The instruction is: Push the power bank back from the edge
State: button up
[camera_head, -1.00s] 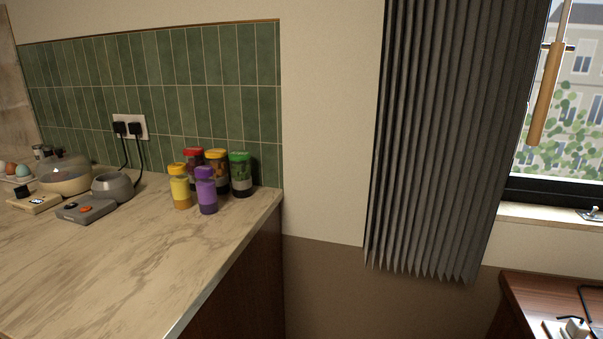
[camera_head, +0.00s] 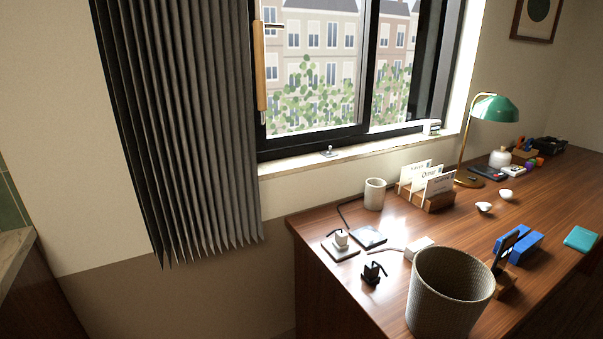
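I cannot tell for certain which thing is the power bank. A flat teal block (camera_head: 581,239) with rounded corners lies on the wooden desk (camera_head: 400,291) at the far right, close to the front edge. A white block (camera_head: 419,246) with a white cable lies behind the woven bin. A dark flat square (camera_head: 368,237) lies near the desk's left end. My gripper is not in view.
A woven bin (camera_head: 449,294) stands at the desk's front. A blue object (camera_head: 520,243) and a phone on a stand (camera_head: 505,251) are beside it. A green lamp (camera_head: 495,109), card holder (camera_head: 427,190) and cup (camera_head: 375,194) stand farther back. A curtain (camera_head: 185,125) hangs left.

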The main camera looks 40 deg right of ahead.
aim_at(582, 240)
jog(key=i+j+z, duration=0.1)
jog(key=j, duration=0.2)
jog(key=i+j+z, duration=0.1)
jog(key=z, duration=1.85)
jog(key=l+z, duration=0.15)
jog(key=i+l+z, duration=0.15)
jog(key=l, duration=0.15)
jog(key=i+u, duration=0.2)
jog(key=u, duration=0.2)
jog(key=i+l+u, duration=0.15)
jog(key=u, duration=0.3)
jog(key=i+l+u, duration=0.15)
jog(key=u, duration=0.25)
jog(key=k+j+z, duration=0.2)
jog(key=i+l, duration=0.1)
